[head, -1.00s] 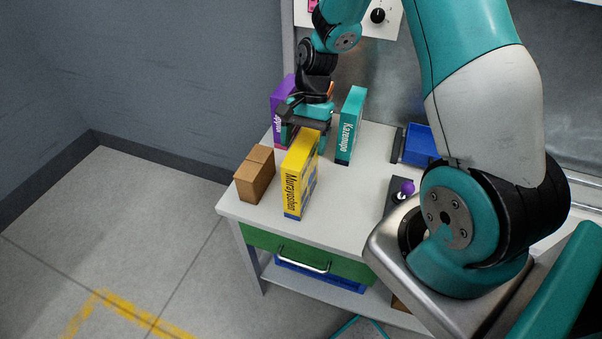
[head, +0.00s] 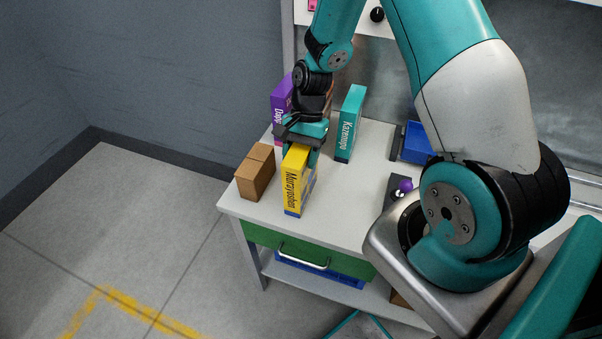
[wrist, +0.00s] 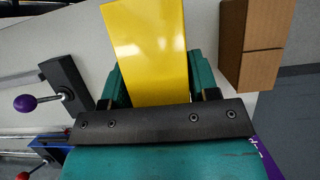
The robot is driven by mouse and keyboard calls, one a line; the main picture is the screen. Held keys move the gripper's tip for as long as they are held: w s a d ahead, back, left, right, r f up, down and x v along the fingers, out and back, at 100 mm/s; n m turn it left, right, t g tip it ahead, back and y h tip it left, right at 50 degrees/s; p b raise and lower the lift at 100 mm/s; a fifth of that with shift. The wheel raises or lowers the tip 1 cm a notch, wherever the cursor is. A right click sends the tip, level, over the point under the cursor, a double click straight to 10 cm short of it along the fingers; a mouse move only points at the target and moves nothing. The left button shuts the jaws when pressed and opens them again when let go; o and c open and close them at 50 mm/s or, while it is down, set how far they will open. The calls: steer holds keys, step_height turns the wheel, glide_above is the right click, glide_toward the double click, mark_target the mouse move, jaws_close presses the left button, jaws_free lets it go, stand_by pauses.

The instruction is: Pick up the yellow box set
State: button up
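The yellow box (head: 297,184), lettered Murayoshen, stands upright on the white table near its front edge. My gripper (head: 302,146) is low over the back of its top, pointing down. In the wrist view the yellow box (wrist: 150,50) lies between my two green fingers (wrist: 160,88), one on each side. The fingers are spread about the box's width and look open; firm contact cannot be seen. The fingertips are partly hidden by the box.
A brown box (head: 256,172) stands close on the left. A purple box (head: 281,98) stands behind my gripper, and a teal box (head: 350,124) stands to the right. A blue bin (head: 416,143) and a purple-knobbed lever (head: 404,186) are further right. The table between is clear.

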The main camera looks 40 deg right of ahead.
jaws_close()
